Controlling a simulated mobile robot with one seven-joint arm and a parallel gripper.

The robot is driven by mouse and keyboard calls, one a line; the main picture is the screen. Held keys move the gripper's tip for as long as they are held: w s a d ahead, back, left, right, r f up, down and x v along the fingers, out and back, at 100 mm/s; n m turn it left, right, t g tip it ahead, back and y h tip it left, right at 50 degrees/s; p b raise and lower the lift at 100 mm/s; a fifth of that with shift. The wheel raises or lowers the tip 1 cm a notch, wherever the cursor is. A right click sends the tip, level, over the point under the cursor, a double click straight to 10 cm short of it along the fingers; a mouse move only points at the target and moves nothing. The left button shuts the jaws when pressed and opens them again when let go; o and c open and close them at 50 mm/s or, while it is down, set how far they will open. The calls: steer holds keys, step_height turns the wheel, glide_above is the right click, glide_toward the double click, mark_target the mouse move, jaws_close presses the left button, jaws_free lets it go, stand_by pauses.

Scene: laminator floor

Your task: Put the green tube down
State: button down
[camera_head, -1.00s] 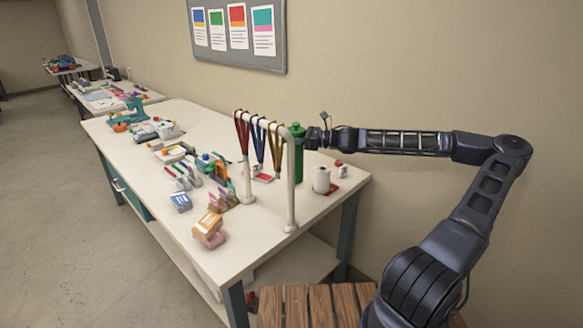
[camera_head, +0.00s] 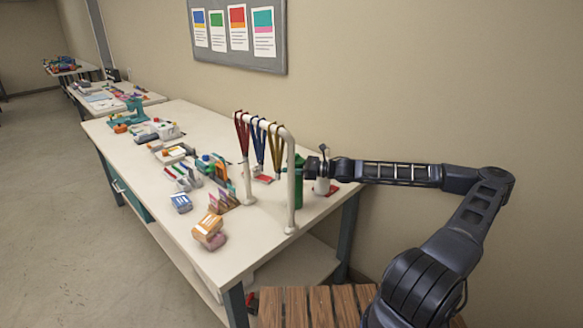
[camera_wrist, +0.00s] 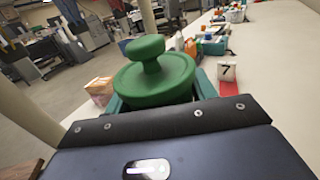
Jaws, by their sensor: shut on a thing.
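The green tube (camera_head: 299,182) is upright near the right end of the long white table, just behind the white rack post. In the wrist view its green knobbed top (camera_wrist: 152,77) fills the middle, between the jaws. My gripper (camera_head: 310,168) reaches in from the right and is shut on the tube. The tube's lower end is near the table top; I cannot tell whether it touches. Part of the tube is hidden by the rack post.
A white rack (camera_head: 291,190) with red, blue and yellow lanyards stands close by the tube. A white bottle (camera_head: 322,182) stands just right of it, behind my gripper. A number 7 card (camera_wrist: 227,71) is on a red base. Boxes (camera_head: 209,230) lie near the front edge.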

steer(key=shift+f, duration=0.1)
steer(key=c, duration=0.5)
jaws_free()
steer(key=s+d, duration=0.2)
steer(key=d, duration=0.9)
steer(key=shift+s+d, duration=0.2)
steer(key=shift+d, duration=0.15)
